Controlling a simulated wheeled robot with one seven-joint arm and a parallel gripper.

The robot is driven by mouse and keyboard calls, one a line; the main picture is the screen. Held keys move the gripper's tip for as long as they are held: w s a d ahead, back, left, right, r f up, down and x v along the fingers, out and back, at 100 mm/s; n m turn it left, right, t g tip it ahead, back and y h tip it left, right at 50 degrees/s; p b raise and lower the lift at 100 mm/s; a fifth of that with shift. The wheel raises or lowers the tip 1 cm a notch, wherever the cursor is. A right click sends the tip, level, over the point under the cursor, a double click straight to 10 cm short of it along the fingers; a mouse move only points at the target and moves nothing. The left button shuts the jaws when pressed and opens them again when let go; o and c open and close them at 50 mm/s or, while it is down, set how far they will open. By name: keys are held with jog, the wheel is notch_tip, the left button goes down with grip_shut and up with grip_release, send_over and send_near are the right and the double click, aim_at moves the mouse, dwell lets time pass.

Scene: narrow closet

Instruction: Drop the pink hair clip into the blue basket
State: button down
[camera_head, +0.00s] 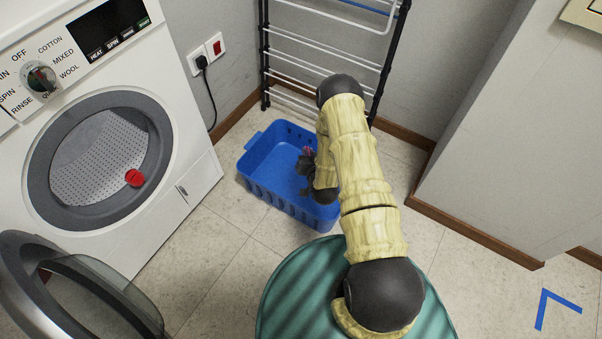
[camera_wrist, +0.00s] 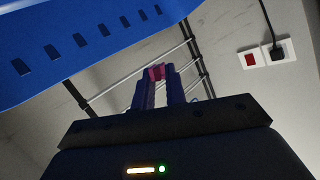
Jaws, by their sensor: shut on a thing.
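The blue basket (camera_head: 262,158) stands on the floor between the washing machine and my arm. It also shows at the upper left of the wrist view (camera_wrist: 95,42). My gripper (camera_head: 307,155) is over the right part of the basket in the head view, partly hidden by my own arm. In the wrist view my gripper (camera_wrist: 157,76) is shut on the pink hair clip (camera_wrist: 157,72), held at the fingertips.
A washing machine (camera_head: 190,120) with a red item (camera_head: 134,177) at its drum opening stands left, its round door (camera_head: 75,295) open. A drying rack (camera_head: 320,68) stands behind the basket. A wall outlet (camera_head: 207,52) with a plugged cord is behind. Floor at right is clear.

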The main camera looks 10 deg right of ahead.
jog(key=shift+f, duration=0.1)
notch_tip(320, 180, down, 6)
jog(key=b, duration=0.5)
jog(key=c, duration=1.3)
grip_release()
jog(key=shift+d, duration=0.1)
jog(key=shift+c, duration=0.2)
notch_tip(320, 180, up, 10)
jog(key=p, duration=0.5)
jog(key=shift+p, duration=0.35)
